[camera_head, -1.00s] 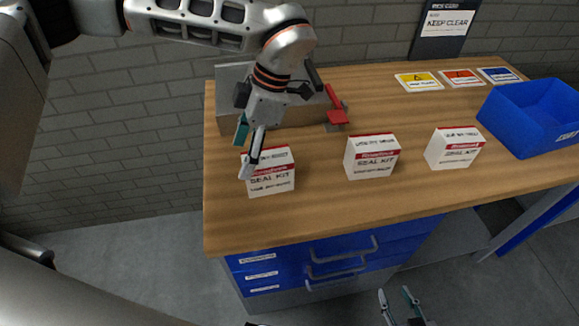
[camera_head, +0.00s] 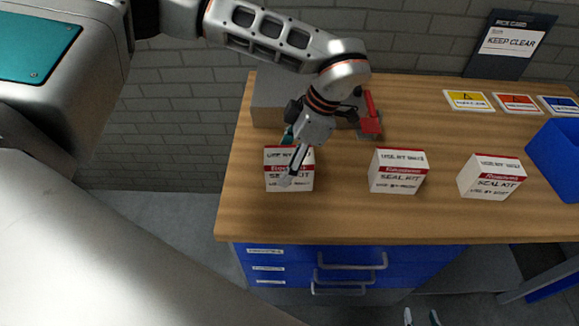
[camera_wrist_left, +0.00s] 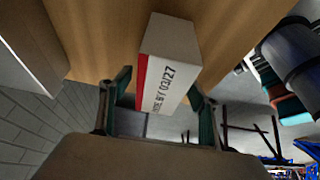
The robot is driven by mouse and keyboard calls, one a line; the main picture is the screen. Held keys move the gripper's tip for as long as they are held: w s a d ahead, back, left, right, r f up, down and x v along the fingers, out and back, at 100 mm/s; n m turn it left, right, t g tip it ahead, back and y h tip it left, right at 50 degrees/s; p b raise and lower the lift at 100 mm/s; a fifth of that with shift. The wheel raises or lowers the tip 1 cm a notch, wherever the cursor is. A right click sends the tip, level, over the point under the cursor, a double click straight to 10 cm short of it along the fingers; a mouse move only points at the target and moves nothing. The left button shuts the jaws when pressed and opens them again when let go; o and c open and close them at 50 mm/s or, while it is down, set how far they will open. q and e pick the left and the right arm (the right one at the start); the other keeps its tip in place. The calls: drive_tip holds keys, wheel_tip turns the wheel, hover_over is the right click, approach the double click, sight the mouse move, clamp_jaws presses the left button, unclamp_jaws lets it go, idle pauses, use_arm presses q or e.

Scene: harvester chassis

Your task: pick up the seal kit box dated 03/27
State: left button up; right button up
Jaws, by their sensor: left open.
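Three white seal kit boxes with red bands stand in a row on the wooden bench. My left gripper (camera_head: 288,160) is open at the left box (camera_head: 303,178), with one finger in front of its front face and the teal other finger behind it. In the left wrist view, the box (camera_wrist_left: 168,62) reads "03/27" and sits between the spread fingers of my left gripper (camera_wrist_left: 162,110). Whether the fingers touch it is unclear. The middle box (camera_head: 397,172) and right box (camera_head: 491,178) stand apart; their dates are too small to read. My right gripper (camera_head: 421,318) shows only its spread fingertips at the bottom edge.
A grey block (camera_head: 268,104) and a red-handled tool (camera_head: 370,122) stand behind the left box. A blue bin (camera_head: 556,158) is at the right. Label cards (camera_head: 468,100) lie at the back. Blue drawers (camera_head: 310,267) are below the bench's front edge.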

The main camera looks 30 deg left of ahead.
use_arm(q)
drive_tip(key=shift+x, duration=1.45)
drive_tip(key=shift+f, duration=0.25)
drive_tip(key=c, duration=1.3)
